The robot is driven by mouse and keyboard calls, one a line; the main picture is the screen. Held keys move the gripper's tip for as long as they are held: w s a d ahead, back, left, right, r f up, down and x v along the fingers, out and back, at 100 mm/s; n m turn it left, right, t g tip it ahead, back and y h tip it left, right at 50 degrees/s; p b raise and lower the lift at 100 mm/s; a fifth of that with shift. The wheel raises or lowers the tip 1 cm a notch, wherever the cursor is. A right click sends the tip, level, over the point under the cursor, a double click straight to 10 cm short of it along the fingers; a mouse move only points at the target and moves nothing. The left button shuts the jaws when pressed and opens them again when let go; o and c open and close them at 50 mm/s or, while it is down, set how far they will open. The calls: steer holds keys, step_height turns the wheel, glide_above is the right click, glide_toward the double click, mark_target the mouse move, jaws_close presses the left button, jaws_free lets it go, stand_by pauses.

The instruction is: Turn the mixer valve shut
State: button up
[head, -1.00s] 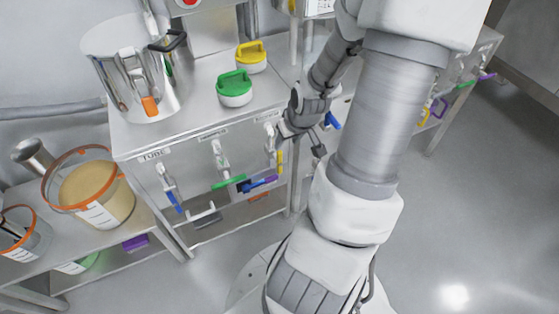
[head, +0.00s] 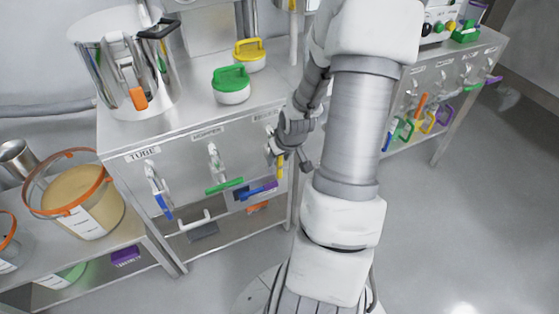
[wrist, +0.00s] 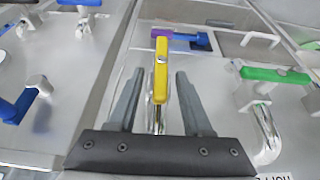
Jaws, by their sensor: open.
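A valve with a yellow lever (head: 280,167) is at the right end of the front panel of the steel bench, below a label I cannot read. The lever hangs downward in the head view. In the wrist view the yellow lever (wrist: 161,70) points away from the gripper, in line with its pipe. My gripper (wrist: 160,75) is open, with one finger on each side of the lever and a gap on both sides. In the head view my gripper (head: 290,160) is at this valve and partly covers it.
The hopper valve with a green lever (head: 224,186) and the tube valve with a blue lever (head: 163,206) are to the left. A steel pot (head: 150,90) and green-lidded jar (head: 231,92) stand on the bench. Floor to the right is clear.

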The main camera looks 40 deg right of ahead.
jaws_close()
